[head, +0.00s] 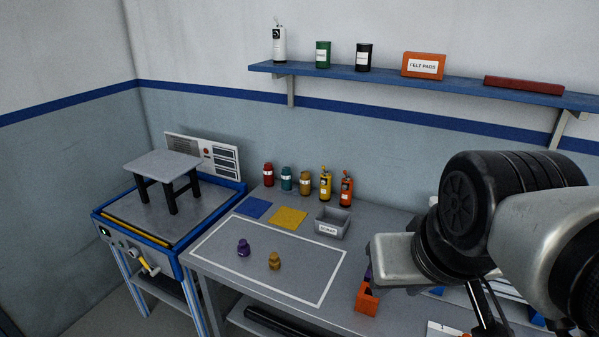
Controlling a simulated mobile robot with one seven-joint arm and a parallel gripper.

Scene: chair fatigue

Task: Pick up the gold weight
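The gold weight (274,261) is small, with a knob on top. It stands upright inside the white outlined rectangle on the grey workbench (215,262). A purple weight (243,248) of similar shape stands just to its left, apart from it. My arm fills the right side of the head view, well to the right of the gold weight. Its fingertips cannot be made out, so I cannot tell whether my gripper is open or shut. Nothing covers the gold weight.
Behind are blue (254,207) and yellow (289,218) pads, a grey bin (332,224), and several jars and bottles. An orange holder (367,297) stands to the right. A test machine (160,215) bearing a small stool (163,165) is at left. A blue shelf (400,81) hangs above.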

